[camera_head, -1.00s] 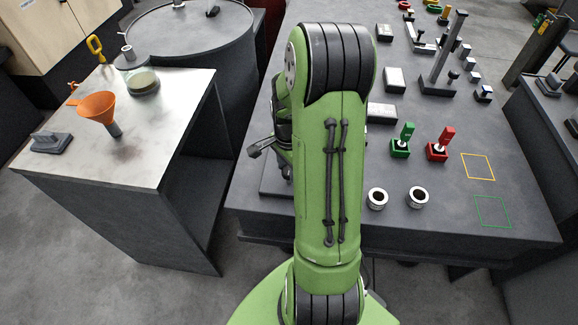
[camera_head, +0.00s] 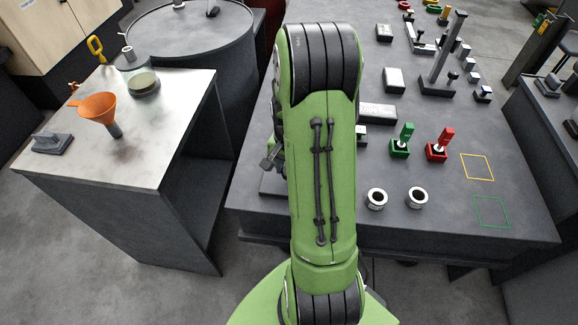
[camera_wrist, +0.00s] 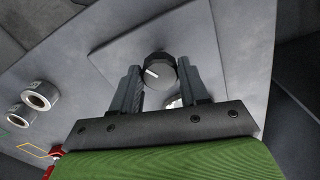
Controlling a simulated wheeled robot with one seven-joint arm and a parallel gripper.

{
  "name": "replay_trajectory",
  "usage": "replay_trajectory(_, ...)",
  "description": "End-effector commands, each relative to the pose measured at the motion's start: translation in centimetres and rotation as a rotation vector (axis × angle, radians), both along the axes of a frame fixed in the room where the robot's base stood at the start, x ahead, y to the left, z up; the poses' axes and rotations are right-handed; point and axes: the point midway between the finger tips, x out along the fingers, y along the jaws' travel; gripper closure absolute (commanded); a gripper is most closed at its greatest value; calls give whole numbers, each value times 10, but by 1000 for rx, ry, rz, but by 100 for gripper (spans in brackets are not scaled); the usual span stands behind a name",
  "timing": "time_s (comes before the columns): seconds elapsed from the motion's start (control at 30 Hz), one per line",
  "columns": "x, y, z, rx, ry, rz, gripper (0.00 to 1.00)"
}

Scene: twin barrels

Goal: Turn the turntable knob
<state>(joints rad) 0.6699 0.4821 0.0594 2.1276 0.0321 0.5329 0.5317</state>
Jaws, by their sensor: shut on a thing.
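The turntable knob is a round black knob (camera_wrist: 159,71) with a white pointer mark, seen in the wrist view on a grey plate (camera_wrist: 112,50). My gripper (camera_wrist: 158,75) has one finger on each side of the knob and is shut on it. The white mark points to the left and slightly down in the wrist view. Only the edge of the grey plate (camera_head: 272,184) shows there, left of the arm.
Two white rings (camera_head: 377,199) (camera_head: 417,197) stand on the dark table (camera_head: 460,225) right of my arm. Green (camera_head: 401,148) and red (camera_head: 438,150) lever switches stand behind them. A side table (camera_head: 150,165) with an orange funnel (camera_head: 98,107) is at the left.

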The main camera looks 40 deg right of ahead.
Motion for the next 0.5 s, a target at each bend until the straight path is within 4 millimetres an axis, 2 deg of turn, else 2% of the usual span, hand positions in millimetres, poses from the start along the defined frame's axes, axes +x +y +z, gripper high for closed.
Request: replay_trajectory(0.5, 1, 0, 1, -2, -2, 488, 86)
